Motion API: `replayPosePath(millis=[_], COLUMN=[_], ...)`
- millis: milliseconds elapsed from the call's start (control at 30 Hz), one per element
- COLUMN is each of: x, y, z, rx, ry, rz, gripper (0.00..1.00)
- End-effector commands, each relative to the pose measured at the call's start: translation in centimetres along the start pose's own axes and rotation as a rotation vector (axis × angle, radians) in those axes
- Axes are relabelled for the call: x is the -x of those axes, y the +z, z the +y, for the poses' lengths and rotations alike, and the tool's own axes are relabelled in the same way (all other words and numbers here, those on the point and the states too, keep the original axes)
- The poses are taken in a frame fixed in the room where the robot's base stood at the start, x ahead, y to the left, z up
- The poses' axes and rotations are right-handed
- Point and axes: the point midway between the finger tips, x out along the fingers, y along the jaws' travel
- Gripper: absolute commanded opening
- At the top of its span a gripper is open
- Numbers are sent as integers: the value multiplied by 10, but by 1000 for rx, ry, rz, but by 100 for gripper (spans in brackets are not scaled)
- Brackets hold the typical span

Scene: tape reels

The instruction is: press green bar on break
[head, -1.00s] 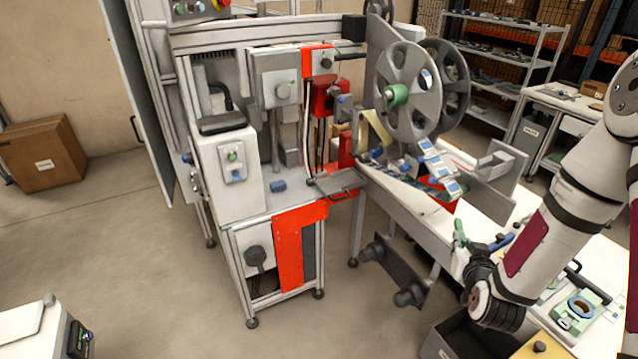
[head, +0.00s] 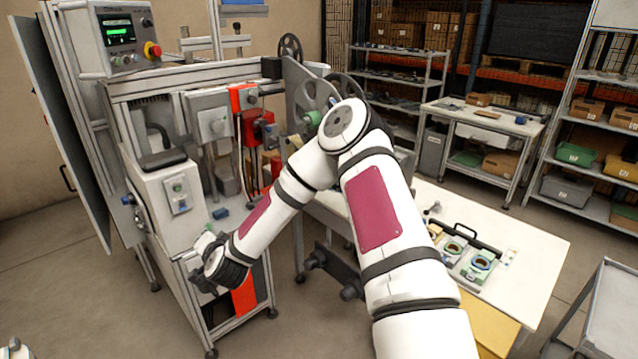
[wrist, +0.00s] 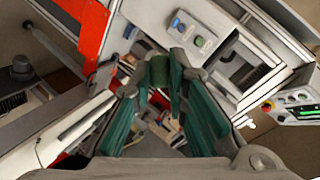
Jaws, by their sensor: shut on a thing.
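In the wrist view, my gripper (wrist: 165,85) has teal-padded fingers closed on a short green piece, seemingly the green bar (wrist: 160,72), at their tips. In the head view, my gripper (head: 201,276) is low in front of the white machine; its fingers and the held piece cannot be made out there. The grey tape reels (head: 345,88) stand behind my arm, partly covered by it. The green reel hub (head: 312,118) shows beside the arm. I cannot see a break in the tape; my arm covers much of the tape path.
The white machine (head: 170,205) has a button box (head: 178,193), which also shows in the wrist view (wrist: 192,33). A control panel (head: 128,37) with a red stop knob stands above. Green-and-white fixtures (head: 470,260) lie on the white table (head: 535,245). The floor at the left is open.

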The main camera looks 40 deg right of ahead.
Motion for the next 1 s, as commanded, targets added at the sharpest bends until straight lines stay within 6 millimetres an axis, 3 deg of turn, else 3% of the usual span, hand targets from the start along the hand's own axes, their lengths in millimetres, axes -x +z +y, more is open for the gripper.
replayPosePath(millis=[100, 267, 367, 500, 600, 733, 900, 1000], x=[-4, -6, -4, 6, 18, 33, 48, 51], y=[-31, -80, -123, -194, -238, -281, -312, -320], z=[1, 4, 15, 43, 68, 100, 127, 134], rx=[-309, -647, -838, -1035, -1111, -1165, -1192, -1198], ry=[-25, -101, -167, -264, -317, -365, -399, -408], rz=[90, 250, 390, 612, 748, 889, 998, 1024], gripper=[0, 0, 0, 0, 0, 0, 0, 0])
